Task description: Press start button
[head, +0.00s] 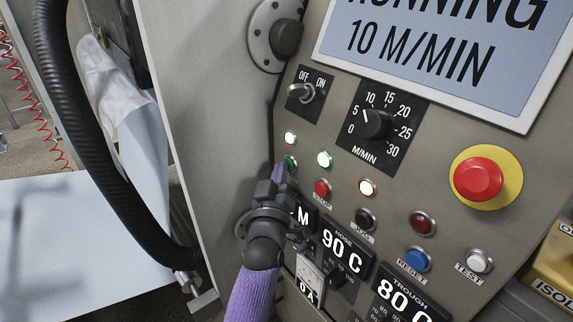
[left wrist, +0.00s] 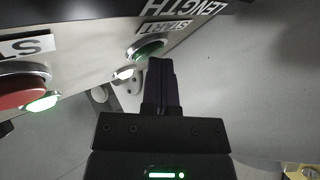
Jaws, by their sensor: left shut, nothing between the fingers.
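The green start button (head: 291,160) is on the grey control panel, partly hidden behind my left gripper in the head view. In the left wrist view the green button (left wrist: 150,50) sits in a metal ring beside a START label (left wrist: 165,28). My left gripper (head: 280,172) is shut and empty, with its fingertips right at the button. In the left wrist view the closed fingertips (left wrist: 160,64) overlap the button's lower edge. I cannot tell whether they touch it. The display (head: 440,45) reads RUNNING and 10 M/MIN. My right gripper is not in view.
A red emergency stop (head: 478,179) is at the right. A black hose (head: 95,165) and white sheet (head: 60,240) are at the left.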

